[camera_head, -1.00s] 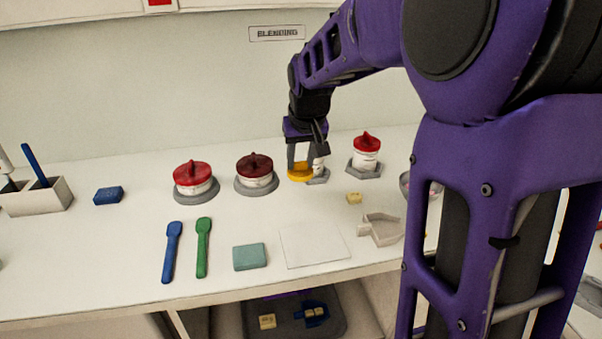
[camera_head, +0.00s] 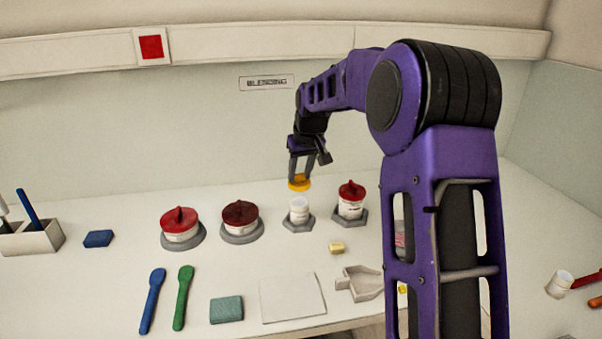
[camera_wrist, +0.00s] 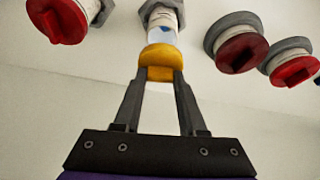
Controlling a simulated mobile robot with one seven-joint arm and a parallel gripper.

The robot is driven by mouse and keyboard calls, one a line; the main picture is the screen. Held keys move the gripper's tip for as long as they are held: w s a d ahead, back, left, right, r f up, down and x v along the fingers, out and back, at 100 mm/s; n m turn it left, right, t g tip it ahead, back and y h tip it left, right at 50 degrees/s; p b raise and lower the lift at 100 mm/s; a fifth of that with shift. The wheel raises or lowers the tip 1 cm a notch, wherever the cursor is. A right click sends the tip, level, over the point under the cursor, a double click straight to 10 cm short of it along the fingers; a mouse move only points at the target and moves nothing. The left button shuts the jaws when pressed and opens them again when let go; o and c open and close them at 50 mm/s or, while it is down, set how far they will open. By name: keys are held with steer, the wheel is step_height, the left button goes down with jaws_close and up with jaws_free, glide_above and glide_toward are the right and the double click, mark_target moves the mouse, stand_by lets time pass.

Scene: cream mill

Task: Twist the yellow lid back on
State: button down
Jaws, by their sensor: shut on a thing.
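My gripper (camera_head: 300,176) is shut on the yellow lid (camera_head: 299,184). In the head view the lid appears just above the open white jar (camera_head: 299,207), with a small gap between them. The jar stands upright in a grey hexagonal holder (camera_head: 299,226). In the wrist view the lid (camera_wrist: 161,63) sits between my fingertips, and the jar (camera_wrist: 161,20) lies beyond it, partly covered by the lid.
A red-lidded jar (camera_head: 351,198) stands right of the white jar. A dark red-lidded jar (camera_head: 240,216) and another red-lidded jar (camera_head: 181,225) stand left. A yellow block (camera_head: 336,247), a grey scoop-shaped tray (camera_head: 360,284) and a white sheet (camera_head: 292,298) lie in front.

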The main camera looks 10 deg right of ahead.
mark_target(300, 182)
steer(key=shift+f+b, duration=1.25)
steer(key=shift+f, duration=1)
steer(key=shift+f, duration=0.75)
stand_by(2.2)
steer(key=m, duration=0.1)
steer(key=m+h+b, duration=0.1)
steer(key=shift+a+m, duration=0.2)
steer(key=shift+m, duration=0.1)
steer(key=shift+m+h, duration=0.5)
steer(key=shift+m, duration=0.8)
